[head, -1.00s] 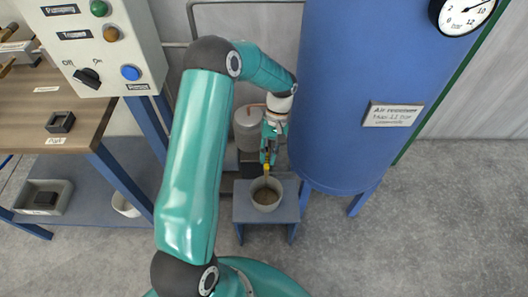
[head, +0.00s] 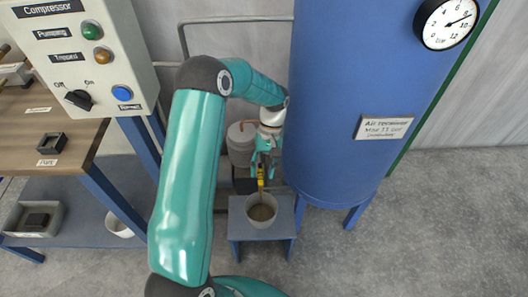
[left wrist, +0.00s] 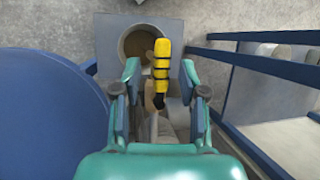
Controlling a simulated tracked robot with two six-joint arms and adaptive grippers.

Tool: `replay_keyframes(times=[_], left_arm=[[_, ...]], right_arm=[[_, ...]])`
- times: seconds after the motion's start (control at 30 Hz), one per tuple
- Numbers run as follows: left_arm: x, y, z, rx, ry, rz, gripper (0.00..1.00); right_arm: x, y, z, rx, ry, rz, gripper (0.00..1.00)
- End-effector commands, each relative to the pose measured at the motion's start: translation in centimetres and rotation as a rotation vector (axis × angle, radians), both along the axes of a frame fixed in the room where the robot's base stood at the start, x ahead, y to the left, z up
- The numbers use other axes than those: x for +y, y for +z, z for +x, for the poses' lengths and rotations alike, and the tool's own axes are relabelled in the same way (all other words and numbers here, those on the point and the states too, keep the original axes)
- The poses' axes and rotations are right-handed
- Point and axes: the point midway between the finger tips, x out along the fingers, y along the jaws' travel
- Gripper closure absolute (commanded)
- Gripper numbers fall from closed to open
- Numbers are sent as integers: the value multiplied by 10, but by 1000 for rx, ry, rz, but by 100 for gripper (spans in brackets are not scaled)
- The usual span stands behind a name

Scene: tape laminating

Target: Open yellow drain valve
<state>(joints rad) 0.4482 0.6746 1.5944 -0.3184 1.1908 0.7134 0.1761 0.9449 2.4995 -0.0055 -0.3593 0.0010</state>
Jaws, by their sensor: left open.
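The yellow drain valve handle (left wrist: 161,66) with black bands lies between and just beyond the fingers of my left gripper (left wrist: 164,85) in the left wrist view. The fingers are apart, one on each side, and I see no contact. In the head view the yellow handle (head: 261,176) shows small below my left gripper (head: 264,158), above a grey cup (head: 262,211). The cup also shows in the left wrist view (left wrist: 126,45), with brown contents. My right gripper is in neither view.
The cup stands on a small blue stand (head: 238,228). A large blue air receiver tank (head: 345,110) stands close on the right, with a gauge (head: 447,23). A control panel (head: 85,60) and a wooden bench (head: 50,130) are at the left.

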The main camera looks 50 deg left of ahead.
Motion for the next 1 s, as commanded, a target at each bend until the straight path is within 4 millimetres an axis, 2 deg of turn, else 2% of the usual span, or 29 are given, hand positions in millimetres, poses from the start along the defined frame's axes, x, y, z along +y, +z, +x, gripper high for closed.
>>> replay_keyframes(times=[0.17,0.4,0.6,0.77,1.0], left_arm=[[5,24,12,-6,0,3,58],[14,68,31,-8,1,2,58],[19,94,42,-5,2,1,58],[21,102,45,-4,1,0,58],[21,102,45,-4,1,0,58]], right_arm=[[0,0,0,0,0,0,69],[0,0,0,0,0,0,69],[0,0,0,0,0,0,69],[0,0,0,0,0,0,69],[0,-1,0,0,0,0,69]])
